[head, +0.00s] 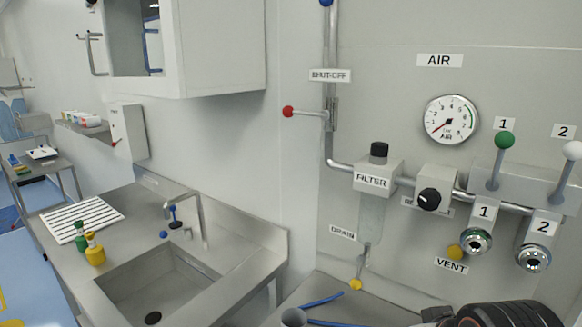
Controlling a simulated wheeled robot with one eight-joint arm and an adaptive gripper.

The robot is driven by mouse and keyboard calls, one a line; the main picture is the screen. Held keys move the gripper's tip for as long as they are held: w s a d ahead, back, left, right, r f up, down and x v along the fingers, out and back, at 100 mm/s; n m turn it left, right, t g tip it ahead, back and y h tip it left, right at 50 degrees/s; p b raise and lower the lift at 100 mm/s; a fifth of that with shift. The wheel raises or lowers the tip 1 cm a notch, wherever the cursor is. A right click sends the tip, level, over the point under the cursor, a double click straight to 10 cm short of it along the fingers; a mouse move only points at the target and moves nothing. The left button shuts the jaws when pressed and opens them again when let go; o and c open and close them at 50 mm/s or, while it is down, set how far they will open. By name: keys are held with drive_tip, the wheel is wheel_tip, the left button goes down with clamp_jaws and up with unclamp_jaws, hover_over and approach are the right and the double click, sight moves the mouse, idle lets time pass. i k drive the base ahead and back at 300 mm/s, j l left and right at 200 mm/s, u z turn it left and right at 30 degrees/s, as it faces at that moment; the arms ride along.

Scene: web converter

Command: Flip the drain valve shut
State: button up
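The drain valve (356,284) is below the filter (375,179) on the wall panel. Its short metal lever ends in a yellow knob and hangs down, slanting slightly left, beside the DRAIN label (343,232). The knob is just above the metal counter. The filter's bowl looks clear and grey, and I cannot make out any liquid in it. Dark, rounded parts that look like my arm cut into the bottom right edge. My gripper's fingertips do not show, and nothing touches the valve.
A red-knobbed shut-off lever (289,111) sticks out left of the pipe. Right are a gauge (451,120), a regulator knob (429,199), green (504,140) and white (572,150) levers, and a yellow vent knob (455,252). Blue tubing (322,301) lies below the drain. A sink (158,287) is left.

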sight(355, 284)
drive_tip(key=i+j, duration=0.1)
drive_tip(key=j, duration=0.3)
drive_tip(key=i+j, duration=0.1)
drive_tip(key=j, duration=0.35)
drive_tip(key=i+j, duration=0.1)
drive_tip(key=j, duration=0.3)
drive_tip(key=i+j, duration=0.1)
drive_tip(key=j, duration=0.3)
drive_tip(key=i+j, duration=0.1)
drive_tip(key=j, duration=0.35)
drive_tip(key=z, duration=1.2)
drive_tip(key=k+j+u, duration=0.25)
drive_tip(key=i+l+z, duration=0.25)
